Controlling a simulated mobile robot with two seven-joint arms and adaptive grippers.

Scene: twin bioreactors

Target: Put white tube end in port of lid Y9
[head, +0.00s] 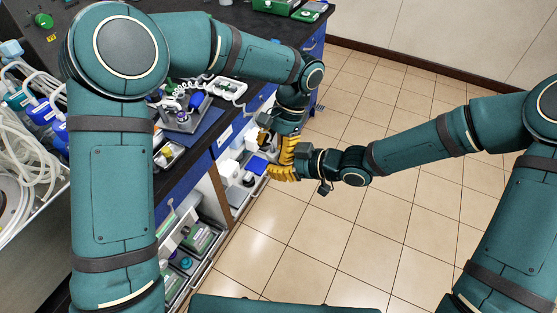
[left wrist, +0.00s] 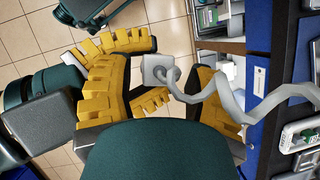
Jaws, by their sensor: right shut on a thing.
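A pale grey-white block (left wrist: 158,68), seemingly the tube's end piece, shows in the left wrist view, with the wavy white tube (left wrist: 235,108) running from it to the right. My right gripper (left wrist: 150,75) comes in from the left with its yellow fingers shut on this block. My left gripper (left wrist: 165,95) is open, its yellow fingers spread on either side of the block. In the head view, my left gripper (head: 277,145) and right gripper (head: 284,171) meet beside the bench edge. I cannot make out the lid Y9 or its port.
Small apparatus with purple parts (head: 186,107) stands on the dark bench, by a coiled white cord and white device (head: 229,89). Bottles with blue caps (head: 42,112) and looped tubing (head: 25,160) are at the left. Open shelves hold boxes (head: 200,238) below. The tiled floor (head: 400,230) is clear.

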